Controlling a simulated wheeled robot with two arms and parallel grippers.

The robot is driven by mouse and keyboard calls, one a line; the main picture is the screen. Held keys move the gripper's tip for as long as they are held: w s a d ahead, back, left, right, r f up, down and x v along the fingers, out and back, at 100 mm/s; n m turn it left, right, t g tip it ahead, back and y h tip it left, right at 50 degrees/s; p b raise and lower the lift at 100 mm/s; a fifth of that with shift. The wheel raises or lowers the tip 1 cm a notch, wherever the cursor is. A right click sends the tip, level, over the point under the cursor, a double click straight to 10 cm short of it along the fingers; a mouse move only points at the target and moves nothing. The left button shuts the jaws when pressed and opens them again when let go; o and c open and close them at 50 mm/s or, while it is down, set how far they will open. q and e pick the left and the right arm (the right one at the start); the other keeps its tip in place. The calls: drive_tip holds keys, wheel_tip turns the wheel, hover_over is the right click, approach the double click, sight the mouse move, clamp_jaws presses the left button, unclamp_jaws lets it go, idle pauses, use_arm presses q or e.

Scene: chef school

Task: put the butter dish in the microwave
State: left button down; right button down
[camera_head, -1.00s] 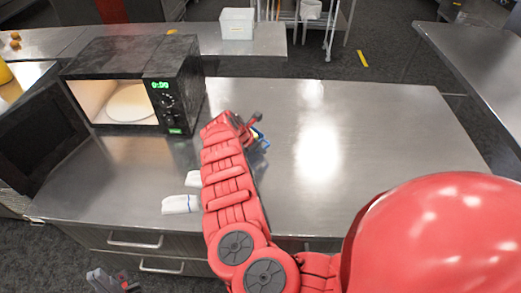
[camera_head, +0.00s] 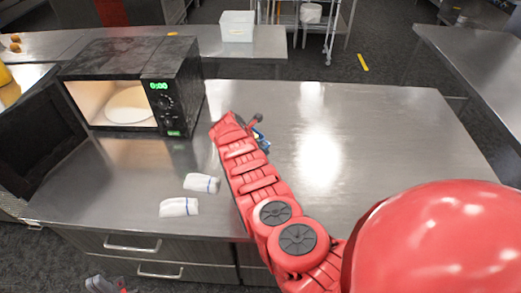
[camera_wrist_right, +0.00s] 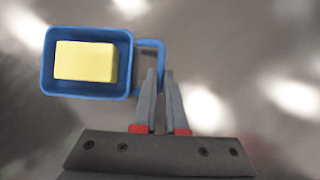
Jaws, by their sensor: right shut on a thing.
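The butter dish (camera_wrist_right: 87,91) is a blue open tray with a block of yellow butter. My right gripper (camera_wrist_right: 161,78) is shut on its handle at the side. In the head view only a blue bit of the dish (camera_head: 263,142) shows beyond my right gripper (camera_head: 252,126), above the counter. The black microwave (camera_head: 185,75) stands at the back left of the counter. Its door (camera_head: 40,130) is swung open to the left, and a white plate (camera_head: 130,114) lies inside. Part of my left gripper (camera_head: 105,285) shows at the bottom left edge, low beside the counter; its fingers are unclear.
Two folded white cloths (camera_head: 200,183) (camera_head: 179,207) lie on the counter before the microwave. The steel counter (camera_head: 390,150) is clear to the right.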

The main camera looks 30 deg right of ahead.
drive_tip(key=shift+f, duration=0.2)
drive_tip(key=c, duration=1)
unclamp_jaws()
drive_tip(key=shift+r, duration=0.1)
